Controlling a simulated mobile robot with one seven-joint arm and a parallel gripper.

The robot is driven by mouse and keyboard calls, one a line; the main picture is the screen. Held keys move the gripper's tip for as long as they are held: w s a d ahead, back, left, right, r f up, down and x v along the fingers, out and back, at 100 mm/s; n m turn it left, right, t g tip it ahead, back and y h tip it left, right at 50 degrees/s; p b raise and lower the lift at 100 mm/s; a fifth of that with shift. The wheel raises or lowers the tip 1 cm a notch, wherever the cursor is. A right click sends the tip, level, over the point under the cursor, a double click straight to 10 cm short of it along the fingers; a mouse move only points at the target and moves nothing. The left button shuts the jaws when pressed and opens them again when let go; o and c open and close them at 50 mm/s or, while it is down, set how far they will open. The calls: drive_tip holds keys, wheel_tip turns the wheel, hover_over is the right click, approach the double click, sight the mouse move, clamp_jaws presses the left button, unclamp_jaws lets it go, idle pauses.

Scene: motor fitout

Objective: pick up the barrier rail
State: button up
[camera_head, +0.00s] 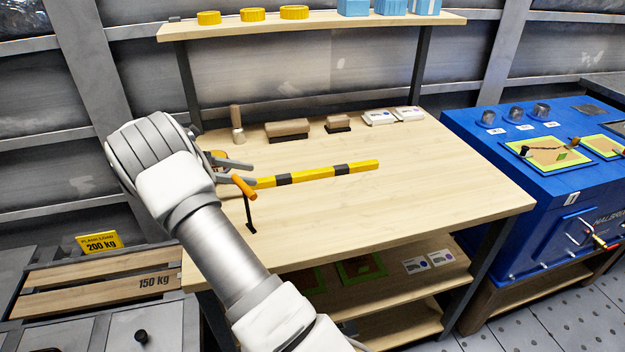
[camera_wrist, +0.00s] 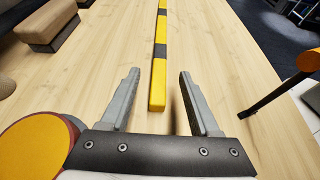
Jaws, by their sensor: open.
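The barrier rail (camera_head: 317,174) is a long yellow bar with black bands, lying flat on the wooden workbench (camera_head: 430,190). In the wrist view the rail (camera_wrist: 159,75) runs away from me, its near yellow end close to the fingertips. My gripper (camera_head: 250,173) is at the rail's left end in the head view. In the wrist view my gripper (camera_wrist: 160,75) is open, one finger on each side of the line of the rail, touching nothing that I can see. In the head view the fingers and my arm partly cover the rail's left end.
An orange-handled black tool (camera_head: 244,188) is close to my gripper, and it shows at right in the wrist view (camera_wrist: 309,60). Brushes (camera_head: 288,128) and white packs (camera_head: 380,118) line the bench's back. A blue cabinet (camera_head: 530,170) stands right. The bench's front right is clear.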

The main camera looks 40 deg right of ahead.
sight(274, 177)
drive_tip(key=b+x, duration=0.2)
drive_tip(key=x, duration=0.4)
drive_tip(key=shift+d+f, duration=0.15)
drive_tip(key=shift+f, duration=0.1)
drive_tip(key=shift+s+d+b, duration=0.25)
drive_tip(key=shift+d+b, duration=0.05)
drive_tip(key=shift+d, duration=0.2)
drive_tip(key=shift+c, duration=0.3)
clamp_jaws()
